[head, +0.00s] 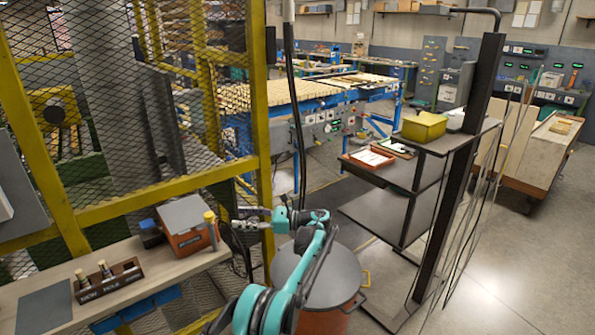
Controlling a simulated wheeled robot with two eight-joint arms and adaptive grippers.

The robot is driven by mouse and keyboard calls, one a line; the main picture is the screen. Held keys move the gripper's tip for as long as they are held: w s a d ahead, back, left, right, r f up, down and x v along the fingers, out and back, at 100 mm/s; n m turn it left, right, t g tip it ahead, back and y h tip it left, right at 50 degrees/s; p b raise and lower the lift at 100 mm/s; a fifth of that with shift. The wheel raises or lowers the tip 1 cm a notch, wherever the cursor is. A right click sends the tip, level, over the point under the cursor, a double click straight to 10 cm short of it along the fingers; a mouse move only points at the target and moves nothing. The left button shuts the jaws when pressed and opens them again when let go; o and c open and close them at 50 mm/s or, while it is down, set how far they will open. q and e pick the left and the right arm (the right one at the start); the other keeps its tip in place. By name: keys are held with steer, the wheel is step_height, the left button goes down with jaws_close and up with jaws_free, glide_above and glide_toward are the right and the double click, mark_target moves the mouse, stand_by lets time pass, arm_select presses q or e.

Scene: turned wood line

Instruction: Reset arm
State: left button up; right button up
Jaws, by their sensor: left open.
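My left gripper (240,218) is at the centre left of the head view, at the end of my teal arm. Its dark fingers point left and are spread apart, with nothing between them. My right gripper is not in view.
A wooden rack (108,281) with small pieces stands on the bench, before a yellow mesh fence (165,203). A round grey-lidded drum (330,270) stands beside my arm. A dark shelf stand (440,140) holds a yellow bin (424,126). Floor is clear at the right.

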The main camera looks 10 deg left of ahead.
arm_select(q)
steer(key=s+d+r+n+t+h, duration=0.1)
steer(key=s+r+n+t+h, duration=0.15)
steer(key=s+h, duration=0.4)
steer(key=s+d+r+n+t+h, duration=0.1)
steer(key=s+r+n+t+h, duration=0.2)
steer(key=s, duration=0.7)
steer(key=s+d+f+n+t+h, duration=0.1)
steer(key=s+d+f+n+h, duration=0.1)
steer(key=s, duration=0.5)
steer(key=s+d+f+n+t+h, duration=0.1)
steer(key=s+d+f+n+h, duration=0.2)
steer(key=s+d+f+n, duration=0.2)
steer(key=s+d+f+n+t+h, duration=0.1)
steer(key=s+d+f+n+h, duration=0.2)
steer(key=s+d, duration=0.3)
steer(key=s+n, duration=0.1)
steer(key=s, duration=0.4)
steer(key=shift+f, duration=0.3)
